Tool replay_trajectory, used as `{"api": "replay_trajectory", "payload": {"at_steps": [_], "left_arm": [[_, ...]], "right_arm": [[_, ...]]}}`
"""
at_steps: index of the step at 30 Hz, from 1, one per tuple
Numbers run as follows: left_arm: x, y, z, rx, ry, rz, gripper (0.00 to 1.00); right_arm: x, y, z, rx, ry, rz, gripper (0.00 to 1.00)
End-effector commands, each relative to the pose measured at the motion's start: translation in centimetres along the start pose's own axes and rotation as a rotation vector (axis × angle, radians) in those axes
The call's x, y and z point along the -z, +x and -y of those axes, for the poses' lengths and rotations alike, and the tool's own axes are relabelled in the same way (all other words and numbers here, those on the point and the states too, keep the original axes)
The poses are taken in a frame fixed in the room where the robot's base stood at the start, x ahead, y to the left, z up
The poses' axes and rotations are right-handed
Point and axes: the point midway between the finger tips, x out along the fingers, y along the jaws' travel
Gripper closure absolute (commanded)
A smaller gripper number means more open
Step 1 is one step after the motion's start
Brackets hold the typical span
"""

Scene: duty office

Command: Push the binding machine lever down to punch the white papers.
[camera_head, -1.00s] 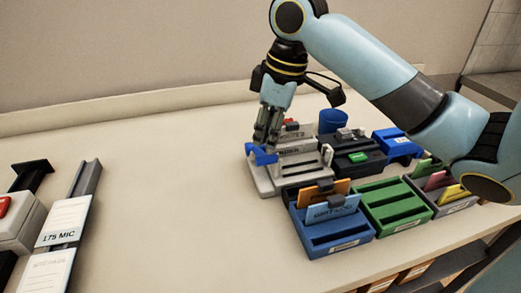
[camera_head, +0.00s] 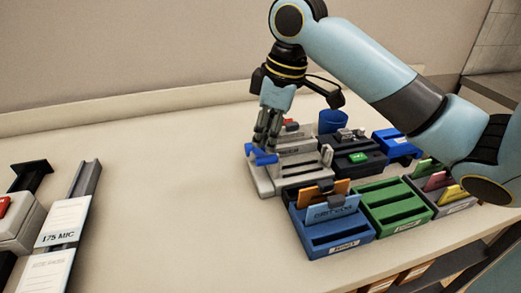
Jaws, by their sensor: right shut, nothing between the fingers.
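The binding machine appears to be the light grey device (camera_head: 266,183) with a blue lever (camera_head: 262,157) at its left side, in the middle right of the head view. My right gripper (camera_head: 266,146) points down at the blue lever, with its fingers shut and empty. The fingertips are at or just behind the lever; I cannot tell whether they touch it. White papers in the machine cannot be made out clearly. My left gripper is not in view.
Right of the machine are a black device (camera_head: 352,160), a blue cup (camera_head: 332,121) and a blue device (camera_head: 392,145). In front stand blue (camera_head: 338,240), green (camera_head: 396,208) and grey card trays. At left are a "175 MIC" holder (camera_head: 60,238) and another device. The table between is clear.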

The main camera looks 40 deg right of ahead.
Motion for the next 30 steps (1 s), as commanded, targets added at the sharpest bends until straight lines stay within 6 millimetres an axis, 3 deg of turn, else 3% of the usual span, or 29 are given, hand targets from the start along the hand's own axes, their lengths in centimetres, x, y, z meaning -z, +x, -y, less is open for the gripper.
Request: {"api": "replay_trajectory", "payload": {"at_steps": [13, 30], "left_arm": [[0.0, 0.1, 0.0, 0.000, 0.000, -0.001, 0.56], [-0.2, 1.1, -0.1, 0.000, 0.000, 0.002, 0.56]], "right_arm": [[0.0, 0.1, 0.0, 0.000, 0.000, 0.000, 1.00], [-0.6, 3.0, 0.0, 0.001, 0.000, 0.001, 1.00]]}}
